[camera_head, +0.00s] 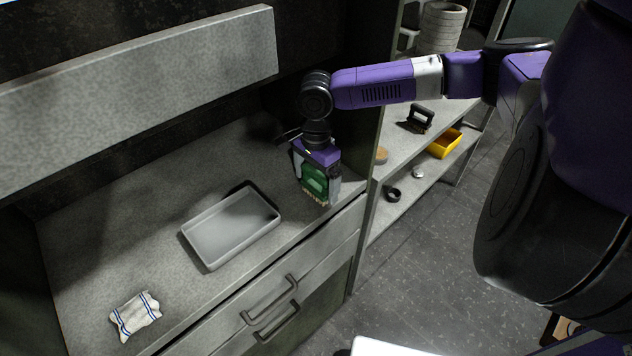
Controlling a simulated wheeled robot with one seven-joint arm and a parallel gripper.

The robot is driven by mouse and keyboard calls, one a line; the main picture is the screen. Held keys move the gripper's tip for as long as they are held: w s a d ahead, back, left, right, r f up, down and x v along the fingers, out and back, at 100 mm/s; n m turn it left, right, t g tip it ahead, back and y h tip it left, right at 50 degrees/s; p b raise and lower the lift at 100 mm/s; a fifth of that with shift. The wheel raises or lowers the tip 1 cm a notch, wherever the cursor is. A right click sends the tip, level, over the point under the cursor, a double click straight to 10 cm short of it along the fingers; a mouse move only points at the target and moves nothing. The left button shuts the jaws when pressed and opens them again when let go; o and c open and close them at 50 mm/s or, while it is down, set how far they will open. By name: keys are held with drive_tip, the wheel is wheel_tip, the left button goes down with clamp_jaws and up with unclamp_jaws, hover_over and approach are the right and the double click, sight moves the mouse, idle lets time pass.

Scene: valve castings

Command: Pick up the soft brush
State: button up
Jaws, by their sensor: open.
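A green brush (314,180) with pale tan bristles along its lower edge is on the grey counter near its front right end; it looks like the soft brush. My gripper (318,186) points down over it, with a finger on either side. The jaws are open around the brush. Whether a finger touches it cannot be told, and its upper part is hidden by the gripper.
A grey tray (238,248) lies on the counter (120,230) left of the gripper, and a white cloth with blue stripes (135,314) lies further left. A shelf at right holds a black handled object (420,118) and a yellow bin (444,144). A grey ledge (140,70) overhangs the counter.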

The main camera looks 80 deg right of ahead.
drive_tip(key=c, duration=1.4)
wheel_tip(320, 180, up, 10)
drive_tip(key=shift+b, duration=0.95)
drive_tip(key=o, duration=0.7)
drive_tip(key=c, duration=0.4)
drive_tip(key=shift+s, duration=0.1)
